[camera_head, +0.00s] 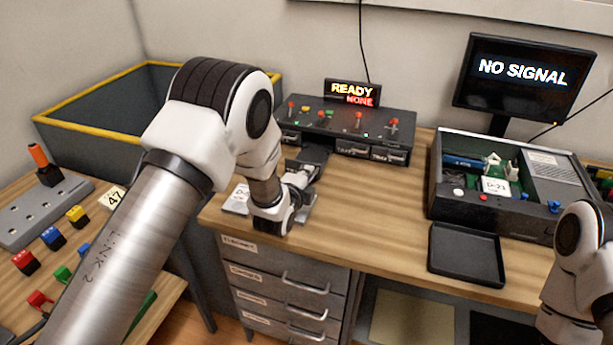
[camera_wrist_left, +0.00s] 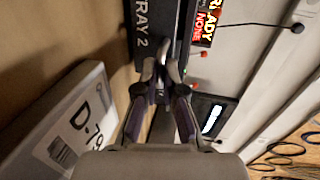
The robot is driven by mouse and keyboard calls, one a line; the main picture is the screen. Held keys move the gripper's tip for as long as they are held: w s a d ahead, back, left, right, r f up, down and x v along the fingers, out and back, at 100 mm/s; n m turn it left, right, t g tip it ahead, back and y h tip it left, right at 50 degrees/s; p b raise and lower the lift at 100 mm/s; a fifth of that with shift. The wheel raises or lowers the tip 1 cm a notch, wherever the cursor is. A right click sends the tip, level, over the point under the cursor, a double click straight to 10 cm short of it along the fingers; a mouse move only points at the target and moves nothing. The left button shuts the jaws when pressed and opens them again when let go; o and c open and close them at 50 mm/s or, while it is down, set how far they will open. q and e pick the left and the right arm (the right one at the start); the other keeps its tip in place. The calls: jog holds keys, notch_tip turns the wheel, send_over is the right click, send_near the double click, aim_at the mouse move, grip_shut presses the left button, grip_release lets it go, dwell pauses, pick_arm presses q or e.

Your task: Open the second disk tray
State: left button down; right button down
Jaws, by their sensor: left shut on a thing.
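The dark disk unit (camera_head: 345,120) stands at the back of the desk, with tray fronts along its near side. The second tray (camera_head: 313,153) sticks out of the unit toward me, past the other fronts. Its "TRAY 2" front (camera_wrist_left: 143,45) shows in the left wrist view. My left gripper (camera_head: 304,174) is in front of it, and in the left wrist view its fingertips (camera_wrist_left: 161,66) are closed together at this front, on its handle. The handle is mostly hidden by the fingers. My right arm shows at the right edge; its gripper is out of view.
A white labelled disk (camera_head: 236,199) lies on the desk beside my left gripper, close to it in the left wrist view (camera_wrist_left: 70,125). The lit display (camera_head: 352,93) reads READY NONE. An open chassis (camera_head: 440,185) and a black tray (camera_head: 466,254) stand right. The mid-desk is clear.

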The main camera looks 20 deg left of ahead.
pick_arm(q)
jog(key=shift+w+f, duration=0.1)
jog(key=shift+w, duration=0.1)
jog(key=c, duration=1.3)
grip_release()
jog(key=shift+s, duration=0.1)
jog(key=v, duration=1.2)
